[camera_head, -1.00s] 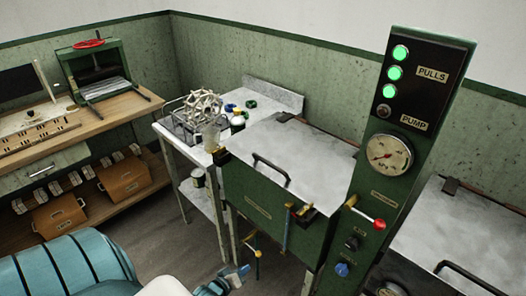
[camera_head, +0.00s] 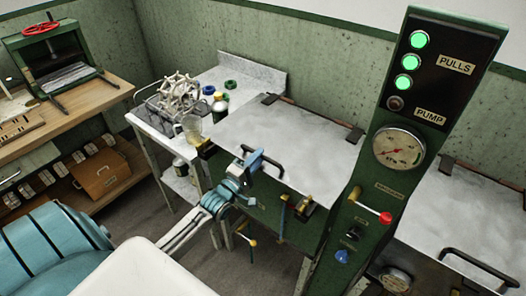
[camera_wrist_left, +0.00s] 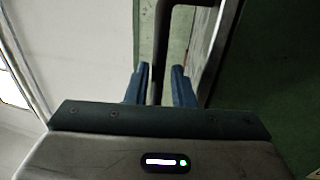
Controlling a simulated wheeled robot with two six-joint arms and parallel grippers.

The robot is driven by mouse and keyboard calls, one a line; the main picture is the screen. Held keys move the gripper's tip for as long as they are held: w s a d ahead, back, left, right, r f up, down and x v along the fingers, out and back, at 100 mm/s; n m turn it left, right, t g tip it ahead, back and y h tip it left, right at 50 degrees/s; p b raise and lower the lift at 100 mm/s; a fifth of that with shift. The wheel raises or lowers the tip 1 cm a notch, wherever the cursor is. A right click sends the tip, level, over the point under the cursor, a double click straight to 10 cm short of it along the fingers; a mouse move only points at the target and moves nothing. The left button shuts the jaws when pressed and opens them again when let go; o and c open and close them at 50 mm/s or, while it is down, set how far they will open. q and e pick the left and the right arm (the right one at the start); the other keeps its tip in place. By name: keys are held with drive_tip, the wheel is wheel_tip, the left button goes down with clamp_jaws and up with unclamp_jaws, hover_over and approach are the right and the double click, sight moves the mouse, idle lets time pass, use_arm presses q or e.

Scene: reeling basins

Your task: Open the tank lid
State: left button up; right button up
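The tank lid (camera_head: 300,145) is a mottled grey plate lying flat and closed on the green tank. Its black bar handle (camera_head: 272,161) is at the front left edge of the lid. In the left wrist view the dark handle bar (camera_wrist_left: 161,45) runs between the two blue fingers of the left gripper (camera_wrist_left: 160,85), which stand apart on either side with narrow gaps. My right gripper is not in view.
A control post (camera_head: 375,190) with green lamps, gauge and red-knobbed lever stands right of the lid. A second lidded tank (camera_head: 470,215) is beyond it. A side table (camera_head: 165,150) with a wire reel (camera_head: 178,95), a glass beaker (camera_head: 193,130) and bottles stands left.

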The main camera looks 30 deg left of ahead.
use_arm(q)
drive_tip(key=shift+x, duration=1.1)
drive_tip(key=shift+w+d+r, duration=0.15)
drive_tip(key=shift+w+r, duration=0.05)
drive_tip(key=shift+w, duration=0.3)
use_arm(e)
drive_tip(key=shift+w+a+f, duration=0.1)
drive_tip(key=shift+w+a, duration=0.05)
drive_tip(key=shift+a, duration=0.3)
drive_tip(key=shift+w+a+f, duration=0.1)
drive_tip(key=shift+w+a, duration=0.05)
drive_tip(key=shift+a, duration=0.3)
use_arm(q)
drive_tip(key=shift+c, duration=0.4)
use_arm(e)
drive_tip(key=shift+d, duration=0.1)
use_arm(q)
clamp_jaws()
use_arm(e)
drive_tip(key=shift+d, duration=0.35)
use_arm(q)
drive_tip(key=shift+w, duration=0.1)
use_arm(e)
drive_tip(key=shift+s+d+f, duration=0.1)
